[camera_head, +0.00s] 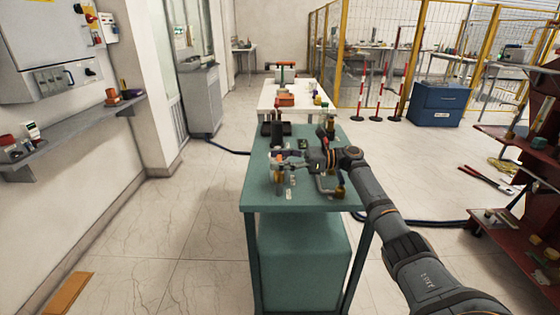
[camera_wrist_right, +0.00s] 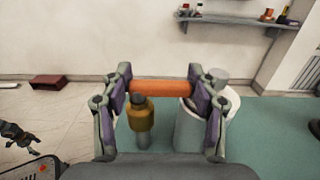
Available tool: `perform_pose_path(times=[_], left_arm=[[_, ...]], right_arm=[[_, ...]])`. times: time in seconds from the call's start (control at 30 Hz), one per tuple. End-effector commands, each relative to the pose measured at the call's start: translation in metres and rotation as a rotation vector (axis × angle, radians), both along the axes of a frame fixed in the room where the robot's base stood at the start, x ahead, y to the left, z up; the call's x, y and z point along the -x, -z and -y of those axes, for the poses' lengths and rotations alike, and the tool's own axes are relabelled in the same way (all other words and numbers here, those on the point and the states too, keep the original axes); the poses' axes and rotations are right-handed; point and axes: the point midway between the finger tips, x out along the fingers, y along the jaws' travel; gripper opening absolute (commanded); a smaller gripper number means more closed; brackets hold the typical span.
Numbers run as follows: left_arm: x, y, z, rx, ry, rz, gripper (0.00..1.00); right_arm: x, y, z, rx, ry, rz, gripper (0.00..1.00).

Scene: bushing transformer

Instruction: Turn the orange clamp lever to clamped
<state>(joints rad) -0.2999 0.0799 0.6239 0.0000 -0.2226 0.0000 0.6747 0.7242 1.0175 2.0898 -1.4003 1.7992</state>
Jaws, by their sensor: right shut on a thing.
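The orange clamp lever (camera_wrist_right: 162,87) shows in the right wrist view as a short orange bar lying level across the jaws. My right gripper (camera_wrist_right: 161,88) is shut on it, with a purple pad against each end. In the head view my right gripper (camera_head: 282,158) is over the green table (camera_head: 262,198), where the lever is too small to make out clearly. A brass-coloured fitting (camera_wrist_right: 141,118) and a grey cylinder (camera_wrist_right: 190,128) stand below the bar. A dark claw-like part, perhaps my left gripper (camera_wrist_right: 18,136), shows at the lower left of the wrist view; its jaws are unclear.
Small parts and dark fittings stand around the gripper on the green table. A white table (camera_head: 268,97) stands behind it. A grey wall shelf (camera_head: 75,130) is on the left and a dark red rack (camera_head: 520,165) on the right. The floor left of the table is mostly clear.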

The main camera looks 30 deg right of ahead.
Motion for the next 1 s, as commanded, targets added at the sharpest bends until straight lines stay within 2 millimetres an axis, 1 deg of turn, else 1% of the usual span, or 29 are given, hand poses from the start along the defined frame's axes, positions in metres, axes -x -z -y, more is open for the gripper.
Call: perform_pose_path(times=[0.37,0.4,0.57,0.87,1.0], left_arm=[[0.0001,0.0000,0.0001,0.000,0.000,0.000,0.79],[0.0001,0.0000,0.0001,0.000,0.000,0.000,0.79],[0.0002,0.0000,0.0001,0.000,0.000,0.000,0.79],[0.0016,0.0000,-0.0006,-0.001,0.000,-0.002,0.79],[0.0025,0.0001,-0.0014,-0.001,0.000,-0.003,0.79]], right_arm=[[0.0000,-0.0005,-0.0012,-0.004,-0.006,0.000,0.29],[0.0000,-0.0005,-0.0012,-0.004,-0.006,0.000,0.61],[-0.0001,-0.0005,-0.0011,-0.004,-0.006,0.000,0.83],[-0.0006,-0.0013,0.0001,-0.002,-0.001,0.001,0.84],[0.0041,-0.0008,0.0085,0.000,0.000,0.000,0.84]])
